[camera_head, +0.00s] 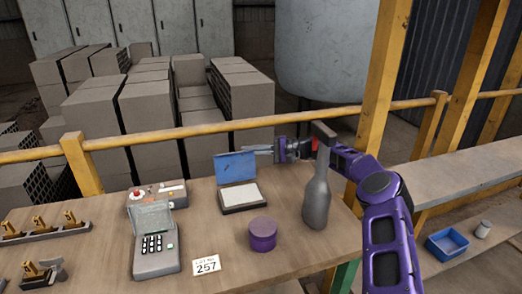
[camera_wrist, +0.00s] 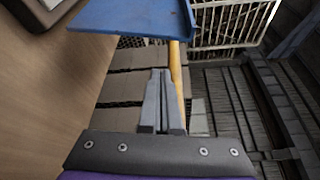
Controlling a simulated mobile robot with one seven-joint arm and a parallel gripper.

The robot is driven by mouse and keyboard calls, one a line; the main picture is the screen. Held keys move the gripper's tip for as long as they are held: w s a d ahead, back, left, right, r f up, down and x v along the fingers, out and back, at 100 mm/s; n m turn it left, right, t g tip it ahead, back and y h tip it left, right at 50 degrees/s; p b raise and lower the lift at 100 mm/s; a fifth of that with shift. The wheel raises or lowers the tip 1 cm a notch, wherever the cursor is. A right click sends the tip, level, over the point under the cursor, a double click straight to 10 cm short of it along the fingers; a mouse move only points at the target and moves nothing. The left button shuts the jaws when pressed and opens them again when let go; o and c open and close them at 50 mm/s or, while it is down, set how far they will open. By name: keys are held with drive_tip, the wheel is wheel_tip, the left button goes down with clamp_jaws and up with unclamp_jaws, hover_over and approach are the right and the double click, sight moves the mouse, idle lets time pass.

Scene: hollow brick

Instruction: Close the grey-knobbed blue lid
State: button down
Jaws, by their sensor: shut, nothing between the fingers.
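The blue lid (camera_head: 234,167) stands raised at the back of a small dark box (camera_head: 242,206) with a pale inside, on the wooden table. In the wrist view the lid (camera_wrist: 130,14) spans the top, just beyond my fingertips, with part of the dark box at the upper left. Its grey knob cannot be made out. My gripper (camera_head: 258,151) is shut and empty, pointing left at the lid's upper right edge. It also shows in the wrist view (camera_wrist: 160,74). I cannot tell whether it touches the lid.
A purple round container (camera_head: 263,234) sits in front of the box. A keypad device (camera_head: 156,250) and a control box (camera_head: 157,194) are to the left. A yellow rail (camera_head: 200,130) runs behind the table.

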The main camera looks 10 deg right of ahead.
sight(241, 154)
drive_tip(key=x, duration=0.4)
drive_tip(key=shift+a, duration=0.1)
drive_tip(key=shift+s+d+r, duration=0.25)
drive_tip(key=shift+s+d, duration=0.1)
drive_tip(key=shift+s, duration=0.4)
drive_tip(key=shift+s+d+r+p, duration=0.1)
drive_tip(key=shift+s+p, duration=0.1)
drive_tip(key=shift+s, duration=0.4)
drive_tip(key=shift+s+r+p, duration=0.15)
drive_tip(key=shift+s+p, duration=0.05)
drive_tip(key=shift+s, duration=0.4)
drive_tip(key=shift+b, duration=0.35)
drive_tip(key=shift+s+r+n, duration=0.1)
drive_tip(key=shift+s+n, duration=0.1)
drive_tip(key=shift+n, duration=0.1)
